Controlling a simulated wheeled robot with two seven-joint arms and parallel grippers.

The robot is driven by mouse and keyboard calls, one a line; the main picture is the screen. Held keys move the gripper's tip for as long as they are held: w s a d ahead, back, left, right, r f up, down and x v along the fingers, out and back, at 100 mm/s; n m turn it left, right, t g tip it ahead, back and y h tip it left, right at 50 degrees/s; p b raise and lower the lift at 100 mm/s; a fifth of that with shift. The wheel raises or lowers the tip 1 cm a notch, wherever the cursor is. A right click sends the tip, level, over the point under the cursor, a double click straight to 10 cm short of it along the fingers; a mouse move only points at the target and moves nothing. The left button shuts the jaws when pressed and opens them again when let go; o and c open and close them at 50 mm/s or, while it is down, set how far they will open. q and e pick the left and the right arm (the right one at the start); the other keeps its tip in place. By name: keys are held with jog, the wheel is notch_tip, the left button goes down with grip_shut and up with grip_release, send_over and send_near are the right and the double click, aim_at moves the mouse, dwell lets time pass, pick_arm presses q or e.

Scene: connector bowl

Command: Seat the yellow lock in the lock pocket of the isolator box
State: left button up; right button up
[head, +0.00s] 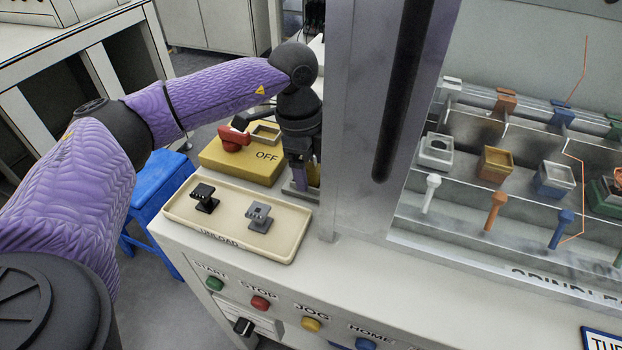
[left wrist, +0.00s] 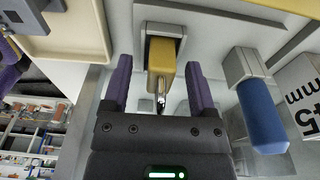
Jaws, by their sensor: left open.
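The yellow lock (left wrist: 162,58) shows in the left wrist view, with its metal shackle toward me. It sits in a grey holder (left wrist: 148,36). My left gripper (left wrist: 160,85) is open, with one purple finger on each side of the lock and gaps between. In the head view my left gripper (head: 301,184) points down just right of the yellow isolator box (head: 225,160), which is marked OFF. The box has a red handle (head: 236,138) and a square-framed pocket (head: 265,132) on top. The lock is hidden in the head view. My right gripper is not in view.
A beige UNLOAD tray (head: 178,214) holds a black part (head: 205,198) and a grey part (head: 259,216). A thick metal post (head: 350,120) stands right of my gripper. A blue-handled object (left wrist: 262,115) is close beside the right finger. Racks of coloured parts are farther right.

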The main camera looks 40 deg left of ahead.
pick_arm(q)
jog(key=shift+r, duration=0.1)
jog(key=shift+c, duration=0.2)
grip_shut()
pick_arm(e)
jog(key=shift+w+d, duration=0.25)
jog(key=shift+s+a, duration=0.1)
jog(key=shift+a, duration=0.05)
